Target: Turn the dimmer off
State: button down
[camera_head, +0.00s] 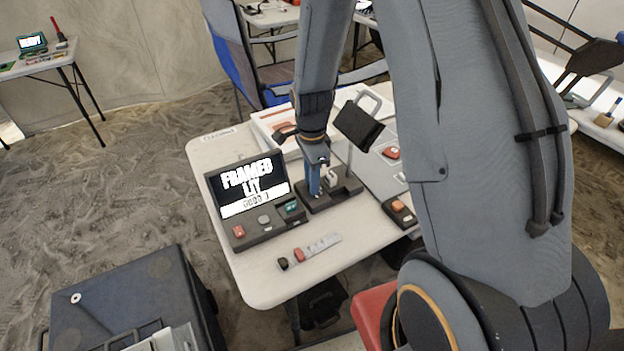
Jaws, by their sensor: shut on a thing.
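A dark base unit (347,187) stands on the white table, right of the screen console, with a black lamp panel (358,125) above it on a thin post. This base appears to hold the dimmer. My gripper (322,184) reaches down from above onto its left part, with its blue finger low against the unit. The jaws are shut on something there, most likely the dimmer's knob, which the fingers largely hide. I cannot tell the dimmer's setting.
A small box with an orange button (399,211) is at the right edge. The table (268,282) has free room at its front.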

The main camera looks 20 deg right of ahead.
jog(key=n, duration=0.4)
jog(key=shift+p, duration=0.4)
jog(key=n, duration=0.4)
jog(key=shift+n+p, duration=0.3)
jog(key=shift+p, duration=0.05)
jog(key=n, duration=0.4)
jog(key=shift+p, duration=0.3)
jog(key=shift+n, duration=2.3)
jog(key=c, duration=1.5)
grip_release()
jog(key=shift+c, duration=0.2)
jog(key=shift+r, duration=0.15)
